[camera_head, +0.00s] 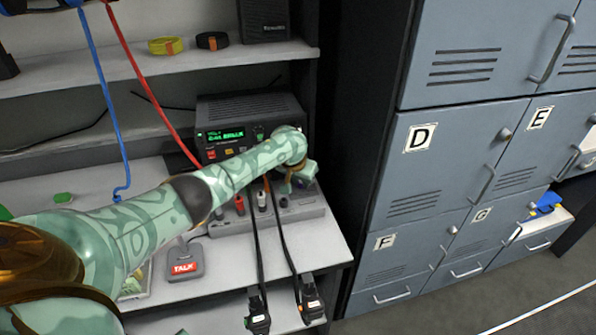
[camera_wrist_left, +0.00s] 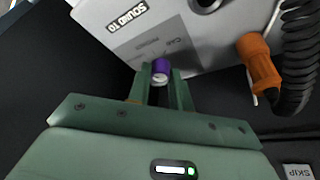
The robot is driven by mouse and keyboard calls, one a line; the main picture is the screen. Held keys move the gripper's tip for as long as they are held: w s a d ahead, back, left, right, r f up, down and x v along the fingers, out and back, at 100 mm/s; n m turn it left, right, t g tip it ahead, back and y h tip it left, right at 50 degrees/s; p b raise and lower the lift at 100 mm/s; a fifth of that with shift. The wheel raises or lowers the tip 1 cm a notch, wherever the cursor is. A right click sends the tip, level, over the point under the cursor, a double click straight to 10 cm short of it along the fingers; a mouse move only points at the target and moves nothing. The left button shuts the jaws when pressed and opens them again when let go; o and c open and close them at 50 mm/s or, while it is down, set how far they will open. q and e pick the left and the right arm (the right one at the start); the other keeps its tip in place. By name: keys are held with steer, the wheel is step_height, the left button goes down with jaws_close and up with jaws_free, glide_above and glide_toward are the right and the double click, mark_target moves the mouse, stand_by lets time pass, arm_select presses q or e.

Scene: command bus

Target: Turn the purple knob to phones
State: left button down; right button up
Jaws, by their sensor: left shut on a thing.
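The purple knob (camera_wrist_left: 160,68) shows in the left wrist view, on a grey panel (camera_wrist_left: 215,40) with a label that reads "SOUND TO". Smaller printing sits beside the knob, partly hidden and too small to read surely. My left gripper (camera_wrist_left: 161,82) is shut on the purple knob, one finger on each side of it. In the head view my left gripper (camera_head: 300,172) is at the right end of the desk unit (camera_head: 310,213), and the knob is hidden there. I cannot tell which setting the knob points to. My right gripper is not in view.
An orange plug (camera_wrist_left: 257,62) with a coiled black cord is close to the gripper. A radio (camera_head: 250,110) with a green display stands behind the unit. Black cables hang in front. A TALK pedestal (camera_head: 183,262) stands left, and grey lockers (camera_head: 440,170) stand right.

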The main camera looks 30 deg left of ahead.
arm_select(q)
steer(key=shift+r+m+p, duration=0.25)
steer(key=shift+m+p, duration=0.1)
steer(key=shift+m, duration=0.05)
steer(key=shift+f+m+h, duration=0.2)
steer(key=shift+m+h, duration=0.1)
steer(key=shift+m, duration=0.1)
steer(key=shift+a+f+m+h+b, duration=0.1)
steer(key=shift+f+m+h+b, duration=0.15)
steer(key=shift+m, duration=0.55)
steer(key=shift+a+r+m+g+h+b, duration=0.15)
steer(key=shift+m+h+b, duration=0.25)
steer(key=shift+m, duration=0.5)
steer(key=shift+d+f+m+g+h+b, duration=0.15)
steer(key=shift+m+h+b, duration=0.2)
steer(key=shift+m, duration=0.55)
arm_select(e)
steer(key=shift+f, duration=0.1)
arm_select(q)
steer(key=shift+a+r, duration=0.1)
steer(key=shift+a, duration=0.05)
